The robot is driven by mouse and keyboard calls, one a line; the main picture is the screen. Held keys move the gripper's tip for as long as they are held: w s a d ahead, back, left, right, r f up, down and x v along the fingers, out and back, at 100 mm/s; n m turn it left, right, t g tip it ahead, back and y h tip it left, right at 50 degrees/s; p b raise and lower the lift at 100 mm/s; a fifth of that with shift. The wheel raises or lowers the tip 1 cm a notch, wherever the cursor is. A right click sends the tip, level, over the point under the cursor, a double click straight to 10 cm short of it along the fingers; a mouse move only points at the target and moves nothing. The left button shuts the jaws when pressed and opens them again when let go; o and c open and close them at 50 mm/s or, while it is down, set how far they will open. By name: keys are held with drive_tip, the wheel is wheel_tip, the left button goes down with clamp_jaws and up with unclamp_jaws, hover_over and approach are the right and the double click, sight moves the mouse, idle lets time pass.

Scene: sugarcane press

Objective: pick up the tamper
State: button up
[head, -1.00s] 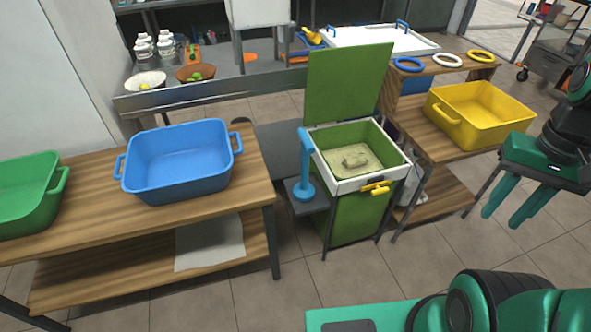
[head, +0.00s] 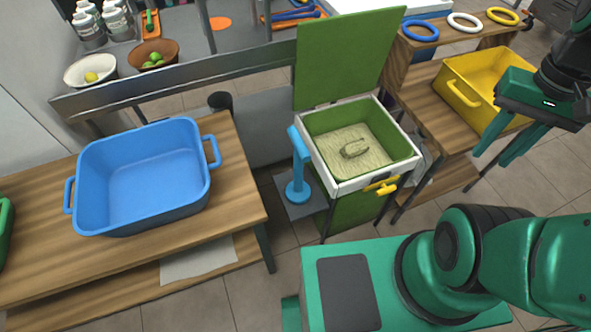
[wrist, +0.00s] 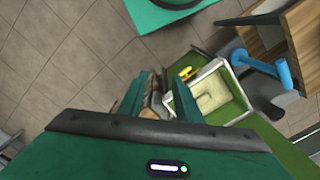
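The tamper (head: 297,170) is a light blue tool with a bar at its top and a round foot. It stands upright on a small grey shelf (head: 309,205) at the left side of the green press (head: 358,180). It also shows in the wrist view at the upper right (wrist: 281,70). My gripper (head: 489,160) is open and empty, its two fingers apart. It is well to the right of the tamper in the head view, with the press between them. In the wrist view the fingers (wrist: 160,78) point toward the floor left of the press.
The press lid (head: 345,55) stands open; a pale slab with a handle (head: 355,148) lies inside. A yellow latch (head: 381,187) is at its front. A blue basin (head: 145,180) sits on the left table. A yellow basin (head: 485,85) stands on the right one, near my gripper.

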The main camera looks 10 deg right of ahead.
drive_tip(key=shift+d, duration=0.15)
drive_tip(key=o, duration=0.4)
drive_tip(key=shift+s+r, duration=0.1)
drive_tip(key=shift+s, duration=0.2)
drive_tip(key=w+a+f+n, duration=0.15)
drive_tip(key=w+a, duration=0.25)
drive_tip(key=w, duration=0.4)
drive_tip(key=n, duration=0.6)
approach(299, 159)
drive_tip(key=shift+w+d+f, duration=0.15)
drive_tip(key=shift+w+f, duration=0.5)
drive_tip(key=shift+w, duration=0.15)
wheel_tip(299, 159, down, 4)
drive_tip(key=shift+f, duration=3.4)
